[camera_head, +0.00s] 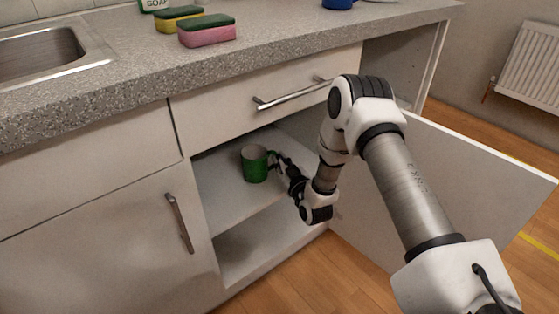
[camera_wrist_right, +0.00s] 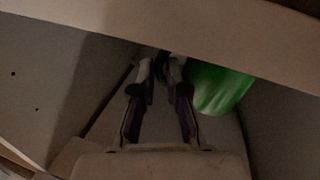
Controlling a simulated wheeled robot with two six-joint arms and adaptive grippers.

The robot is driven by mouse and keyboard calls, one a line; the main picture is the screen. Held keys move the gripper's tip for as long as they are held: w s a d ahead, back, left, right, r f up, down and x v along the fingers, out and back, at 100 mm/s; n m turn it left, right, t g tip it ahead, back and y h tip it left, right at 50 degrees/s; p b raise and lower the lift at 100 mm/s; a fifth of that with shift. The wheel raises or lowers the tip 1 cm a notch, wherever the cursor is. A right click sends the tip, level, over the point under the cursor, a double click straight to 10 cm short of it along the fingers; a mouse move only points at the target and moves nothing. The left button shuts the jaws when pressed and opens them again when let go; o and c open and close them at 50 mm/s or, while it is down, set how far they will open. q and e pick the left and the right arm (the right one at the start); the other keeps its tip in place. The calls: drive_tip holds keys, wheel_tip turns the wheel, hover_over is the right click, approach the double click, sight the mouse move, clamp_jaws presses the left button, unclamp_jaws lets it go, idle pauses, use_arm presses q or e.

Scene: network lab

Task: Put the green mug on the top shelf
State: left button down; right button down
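The green mug (camera_head: 255,165) stands upright inside the open cabinet, on the upper shelf (camera_head: 222,200). My right gripper (camera_head: 277,161) reaches in from the right, with its fingertips at the mug's right side. In the right wrist view the mug (camera_wrist_right: 218,88) is just right of the fingers, partly cut off by a pale panel edge. The two fingertips (camera_wrist_right: 160,70) are close together with a small dark gap between them. Whether they grip the handle is too dark to tell. My left gripper is not in view.
A closed drawer (camera_head: 220,117) with a bar handle is right above the opening. The open cabinet door (camera_head: 470,180) is at the right, behind my arm. A lower compartment (camera_head: 262,245) is empty where visible. Sponges (camera_head: 208,31) and a sink (camera_head: 40,55) are on the counter.

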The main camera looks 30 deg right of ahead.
drive_tip(key=c, duration=1.2)
unclamp_jaws()
